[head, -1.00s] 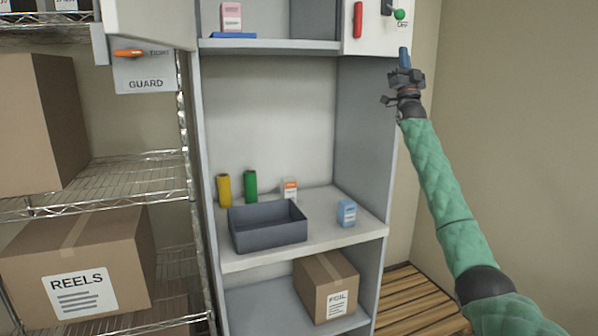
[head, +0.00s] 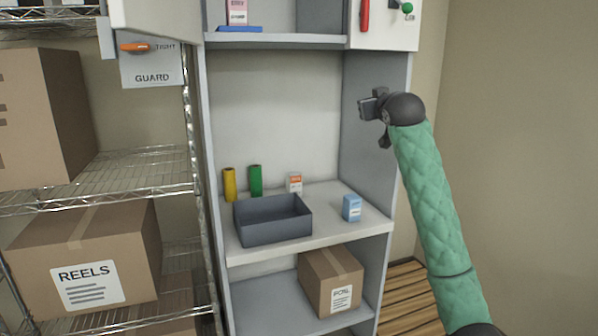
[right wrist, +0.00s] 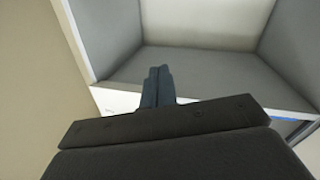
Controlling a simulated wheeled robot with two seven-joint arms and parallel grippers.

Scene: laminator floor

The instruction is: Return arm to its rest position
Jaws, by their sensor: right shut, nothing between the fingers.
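My right arm, in a green quilted sleeve (head: 432,200), reaches up from the lower right in the head view. Its right gripper (head: 368,104) is in front of the right side wall of the grey cabinet (head: 372,150), below the upper panel. In the right wrist view the two dark fingers (right wrist: 158,86) lie together, shut and empty, with a cabinet compartment beyond them. My left gripper is not in view.
The cabinet's middle shelf holds a dark bin (head: 272,222), a yellow cylinder (head: 229,185), a green cylinder (head: 255,181) and two small boxes. A panel with a red handle (head: 365,15) and green knob (head: 407,8) is above. Wire shelving (head: 140,172) with cartons stands left.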

